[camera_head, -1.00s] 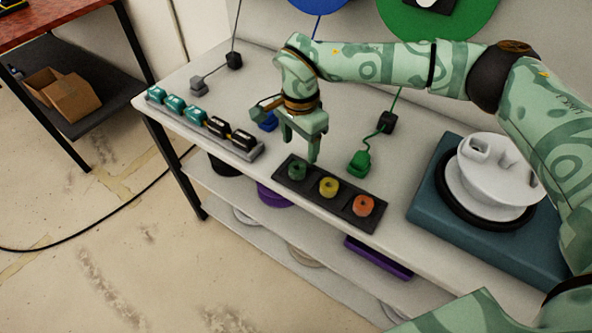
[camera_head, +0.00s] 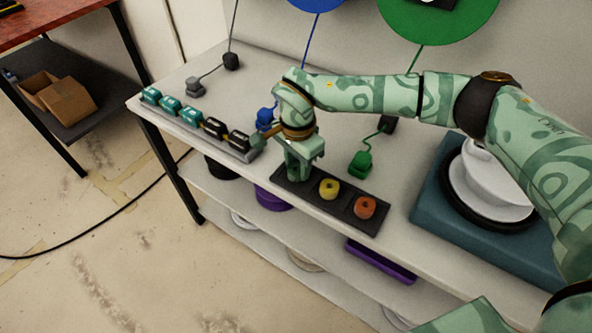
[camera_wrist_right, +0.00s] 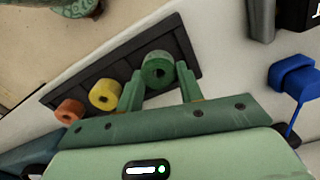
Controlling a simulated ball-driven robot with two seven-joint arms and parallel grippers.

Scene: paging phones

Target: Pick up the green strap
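The green strap is a small rolled coil (camera_wrist_right: 158,70) at one end of a black tray (camera_wrist_right: 180,38). In the head view the tray (camera_head: 310,198) lies along the table's front edge, and my right gripper hides the green strap. My right gripper (camera_head: 298,172) points down over that end of the tray. In the right wrist view its two fingers (camera_wrist_right: 160,90) are apart, one on each side of the green strap, with gaps visible. A yellow roll (camera_head: 329,188) and an orange roll (camera_head: 364,207) sit in the other tray slots. My left gripper is not in view.
A row of teal and black items (camera_head: 196,123) sits in a grey rack to the left. A green phone-like block (camera_head: 360,164) and a blue one (camera_head: 266,118) stand behind the tray. A teal box with a white round object (camera_head: 487,186) stands at right.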

